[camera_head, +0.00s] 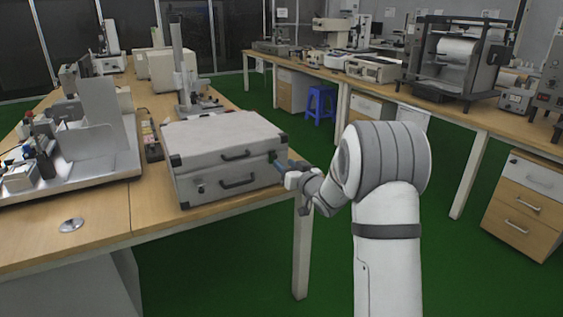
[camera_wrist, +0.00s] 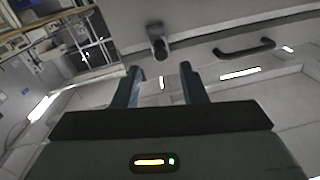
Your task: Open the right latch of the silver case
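The silver case (camera_head: 221,142) lies shut on the near end of the wooden table, with black corners and dark handles on its front. Its left latch (camera_head: 201,188) shows in the head view; the right latch is hard to make out there behind my gripper (camera_head: 284,165), which is at the case's front right end. In the wrist view, a dark latch (camera_wrist: 157,42) sits on the grey case front, just beyond the fingertips and roughly between them. A dark handle (camera_wrist: 245,48) is to its right. My gripper (camera_wrist: 159,72) is open, with nothing between its fingers.
The wooden table (camera_head: 104,208) holds a metal instrument (camera_head: 95,165) left of the case and a stand with a column (camera_head: 181,75) behind it. A second bench (camera_head: 340,80) with equipment runs along the right. A blue stool (camera_head: 320,103) stands below it. Green floor lies between.

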